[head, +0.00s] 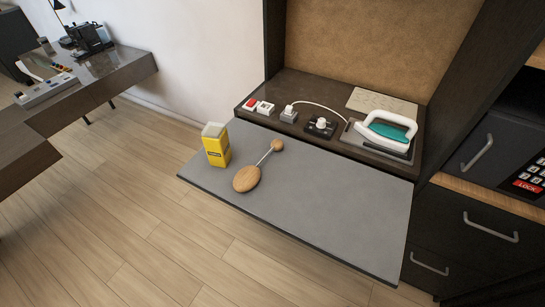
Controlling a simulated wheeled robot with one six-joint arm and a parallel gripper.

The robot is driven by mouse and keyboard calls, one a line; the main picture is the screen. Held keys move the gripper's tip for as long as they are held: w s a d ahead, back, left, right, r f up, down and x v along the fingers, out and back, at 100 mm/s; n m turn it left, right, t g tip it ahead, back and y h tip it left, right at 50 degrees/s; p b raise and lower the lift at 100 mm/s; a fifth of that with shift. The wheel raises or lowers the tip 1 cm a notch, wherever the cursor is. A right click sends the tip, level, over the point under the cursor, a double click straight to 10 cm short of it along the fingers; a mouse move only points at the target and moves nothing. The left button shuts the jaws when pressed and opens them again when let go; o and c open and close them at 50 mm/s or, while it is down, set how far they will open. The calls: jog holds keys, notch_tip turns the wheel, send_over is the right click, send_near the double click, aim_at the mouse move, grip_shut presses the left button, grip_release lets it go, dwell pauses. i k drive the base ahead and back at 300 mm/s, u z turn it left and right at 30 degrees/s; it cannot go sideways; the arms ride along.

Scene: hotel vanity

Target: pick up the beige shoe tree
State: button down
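The beige shoe tree (247,178) lies on the grey fold-down shelf (315,220), left of the shelf's middle. It has a large wooden oval end toward the front, a thin metal rod, and a small wooden knob (277,145) at the back right. It lies at a slant and nothing covers it. My gripper is not in the head view.
A yellow box (217,148) with a pale top stands upright just left of the shoe tree. An iron (385,132) and small corded fittings (320,127) sit in the niche behind. The shelf's right part is bare. A safe (500,150) is at right, a desk (85,80) at left.

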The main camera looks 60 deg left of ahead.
aim_at(248, 176)
jog(key=u, duration=3.6)
jog(key=i, duration=1.55)
jog(key=z, duration=2.25)
